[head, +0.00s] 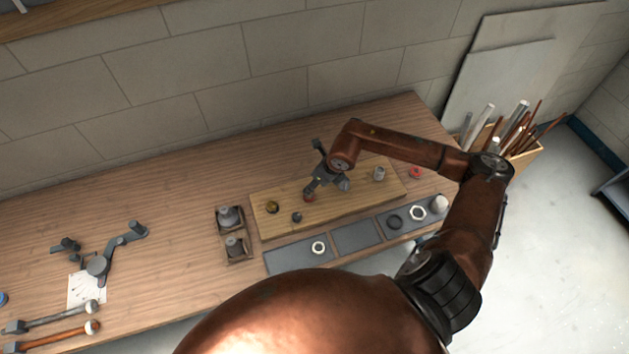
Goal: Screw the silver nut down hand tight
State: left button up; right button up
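A wooden board (320,215) lies on the bench and carries several small fittings. A pale silver ring-shaped nut (319,247) lies on the left dark mat in front of the board. A larger pale ring (418,213) lies on the right mat. I cannot tell which of them is the silver nut. A silver fitting (379,174) stands at the board's right part. My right gripper (312,190) points down over the middle of the board, at a small reddish fitting (309,198). Its fingers are too small to tell open from shut. My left gripper is out of view.
A brass fitting (272,207) and a dark knob (297,217) are on the board's left part. Small wooden boxes (236,248) with grey parts stand left of it. Hammers (55,335) and a grey tool (110,255) lie farther left. A crate of pipes (522,152) stands right.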

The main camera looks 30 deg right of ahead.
jog(key=x, duration=0.5)
jog(key=shift+a+p, duration=0.2)
jog(key=shift+p, duration=0.15)
jog(key=shift+w+f, duration=0.25)
jog(key=shift+f, duration=0.45)
jog(key=c, duration=1.2)
jog(key=m+h+p, duration=0.1)
jog(key=m, duration=0.1)
jog(key=shift+a+m, duration=0.15)
jog(key=shift+m, duration=0.15)
jog(key=shift+c, duration=0.2)
jog(key=m+h, duration=0.1)
jog(key=m, duration=0.4)
jog(key=shift+f+h, duration=0.1)
jog(key=shift+h, duration=0.3)
jog(key=m, duration=0.2)
jog(key=m+g+h, duration=0.1)
jog(key=m, duration=0.1)
jog(key=shift+f+m+h, duration=0.1)
jog(key=shift+m+h, duration=0.2)
jog(key=shift+m, duration=0.1)
jog(key=m+g, duration=0.1)
jog(key=m, duration=0.1)
jog(key=m+h, duration=0.1)
jog(key=m, duration=0.2)
jog(key=shift+f+g, duration=0.1)
jog(key=shift+g, duration=0.3)
jog(key=shift+s+m, duration=0.1)
jog(key=shift+m, duration=0.2)
